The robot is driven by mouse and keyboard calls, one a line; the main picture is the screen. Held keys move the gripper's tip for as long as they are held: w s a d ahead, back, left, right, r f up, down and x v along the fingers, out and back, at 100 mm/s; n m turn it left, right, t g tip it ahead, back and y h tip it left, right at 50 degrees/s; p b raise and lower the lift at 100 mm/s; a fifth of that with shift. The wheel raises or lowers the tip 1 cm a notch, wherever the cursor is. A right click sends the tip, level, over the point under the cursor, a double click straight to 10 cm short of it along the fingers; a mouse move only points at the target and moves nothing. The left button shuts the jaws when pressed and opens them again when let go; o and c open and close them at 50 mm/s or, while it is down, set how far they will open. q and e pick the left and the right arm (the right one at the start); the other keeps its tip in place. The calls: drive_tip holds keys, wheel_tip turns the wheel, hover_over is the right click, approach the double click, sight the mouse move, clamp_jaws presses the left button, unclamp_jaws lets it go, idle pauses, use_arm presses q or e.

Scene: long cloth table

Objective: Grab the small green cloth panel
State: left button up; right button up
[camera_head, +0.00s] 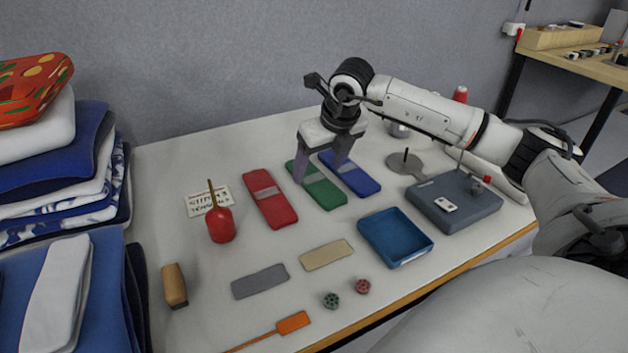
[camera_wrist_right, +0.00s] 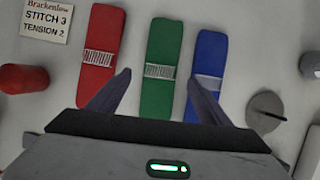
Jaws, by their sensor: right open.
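The green cloth panel (camera_head: 325,190) lies flat on the table between the red panel (camera_head: 270,200) and the blue panel (camera_head: 357,179). A pale label band crosses its middle. My right gripper (camera_head: 322,172) is open above the green panel, with its fingers pointing down. In the right wrist view the green panel (camera_wrist_right: 159,85) lies between the two open fingertips (camera_wrist_right: 160,78). The left fingertip shows near the red panel (camera_wrist_right: 98,60), and the right one overlaps the blue panel (camera_wrist_right: 210,60). The jaws are empty. My left gripper is not in view.
A blue tray (camera_head: 428,243), a grey device (camera_head: 480,205) and a round grey disc (camera_head: 405,165) are to the right. A red pincushion-like object (camera_head: 221,226) and a card (camera_head: 199,203) are left. Grey (camera_head: 260,282) and beige (camera_head: 326,255) patches lie in front. Folded cloth stacks fill the far left.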

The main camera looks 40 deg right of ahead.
sight(314, 179)
drive_tip(key=x, duration=0.3)
drive_tip(key=shift+w+f, duration=0.1)
drive_tip(key=shift+f, duration=0.1)
drive_tip(key=shift+c, duration=0.4)
drive_tip(key=c, duration=1.1)
drive_tip(key=shift+o, duration=0.2)
drive_tip(key=shift+r, duration=0.15)
